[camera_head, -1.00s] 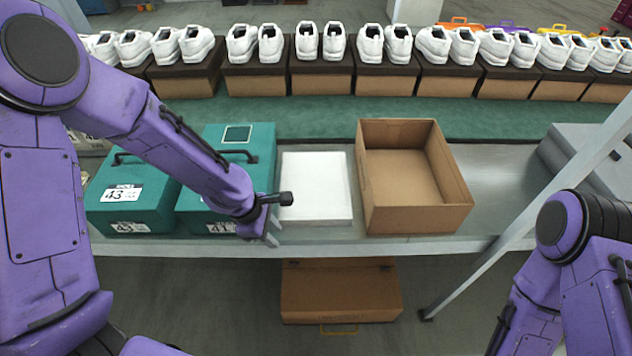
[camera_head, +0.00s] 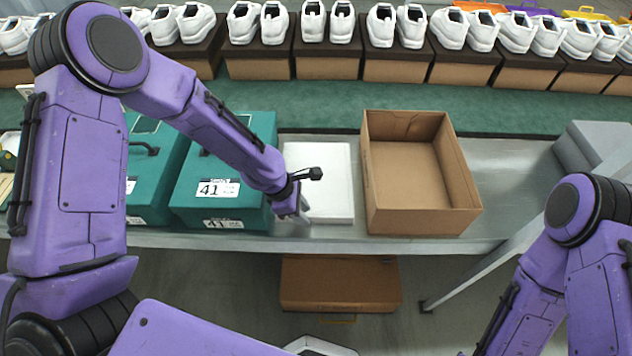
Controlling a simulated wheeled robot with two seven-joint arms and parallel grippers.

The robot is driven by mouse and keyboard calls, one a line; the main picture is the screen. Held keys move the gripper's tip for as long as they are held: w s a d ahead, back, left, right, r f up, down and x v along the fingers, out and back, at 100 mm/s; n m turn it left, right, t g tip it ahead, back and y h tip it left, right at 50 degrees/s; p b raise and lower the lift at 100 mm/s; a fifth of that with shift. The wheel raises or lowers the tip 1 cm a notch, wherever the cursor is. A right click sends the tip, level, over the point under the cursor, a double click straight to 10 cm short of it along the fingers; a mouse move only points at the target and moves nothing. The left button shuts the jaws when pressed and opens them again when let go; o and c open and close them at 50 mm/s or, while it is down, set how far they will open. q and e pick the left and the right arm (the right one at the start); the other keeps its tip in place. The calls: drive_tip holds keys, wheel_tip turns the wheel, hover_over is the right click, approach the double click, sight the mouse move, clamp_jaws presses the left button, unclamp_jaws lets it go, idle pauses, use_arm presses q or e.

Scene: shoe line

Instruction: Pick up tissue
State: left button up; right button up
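A white stack of tissue (camera_head: 330,180) lies flat on the grey shelf, between the green shoe boxes and an open cardboard box. My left gripper (camera_head: 304,217) points down at the stack's lower left corner and partly covers it. Its fingers are small and partly hidden by the wrist, so I cannot tell whether they are open, or whether they touch the tissue. My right arm comes in at the lower right; its gripper is out of view.
The open, empty cardboard box (camera_head: 418,180) stands right of the tissue. Green boxes (camera_head: 222,180) stand close on the left. White shoes on boxes line the back. A closed cardboard box (camera_head: 340,287) is below the shelf. Bare shelf (camera_head: 505,185) lies at right.

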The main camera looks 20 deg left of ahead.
use_arm(q)
drive_tip(key=shift+w+d+f, duration=0.1)
drive_tip(key=shift+d+f, duration=0.15)
drive_tip(key=shift+f, duration=0.3)
clamp_jaws()
